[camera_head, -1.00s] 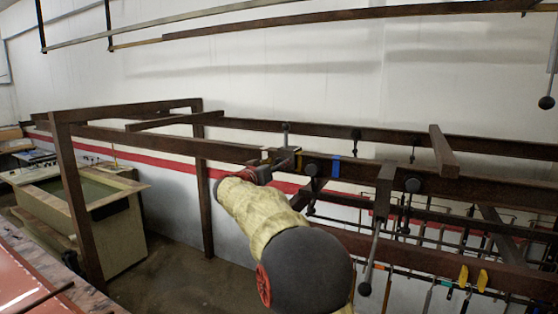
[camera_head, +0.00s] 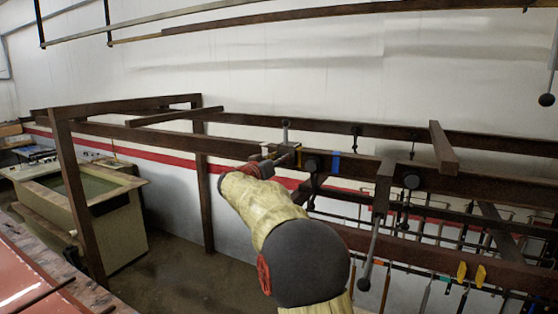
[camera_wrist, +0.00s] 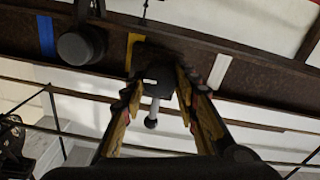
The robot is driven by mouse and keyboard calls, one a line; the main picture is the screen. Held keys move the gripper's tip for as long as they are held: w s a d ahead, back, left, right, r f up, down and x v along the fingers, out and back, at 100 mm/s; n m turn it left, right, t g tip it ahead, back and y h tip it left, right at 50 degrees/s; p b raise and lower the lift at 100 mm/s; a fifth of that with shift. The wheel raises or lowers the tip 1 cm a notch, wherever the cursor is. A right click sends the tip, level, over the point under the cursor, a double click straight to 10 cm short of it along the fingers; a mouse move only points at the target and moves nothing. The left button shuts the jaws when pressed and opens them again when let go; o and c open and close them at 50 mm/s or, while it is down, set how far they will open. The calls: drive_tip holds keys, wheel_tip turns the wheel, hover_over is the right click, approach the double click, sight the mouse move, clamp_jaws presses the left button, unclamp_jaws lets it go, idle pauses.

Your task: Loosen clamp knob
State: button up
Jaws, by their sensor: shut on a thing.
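My gripper (camera_head: 280,156) is at the dark overhead rail (camera_head: 225,147), beside a yellow tape mark. In the wrist view its two fingers (camera_wrist: 158,88) come up from below and close on a dark clamp part (camera_wrist: 156,72) at the rail. A grey rod with a dark ball end (camera_wrist: 151,122) shows between the fingers. The fingers hide the sides of the held part. A separate round black knob (camera_wrist: 80,47) sits on the rail between the yellow tape (camera_wrist: 132,52) and the blue tape (camera_wrist: 47,37); in the head view this knob (camera_head: 312,164) is just right of my gripper.
Tools hang below on the right.

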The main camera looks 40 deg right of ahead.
drive_tip(key=c, duration=0.3)
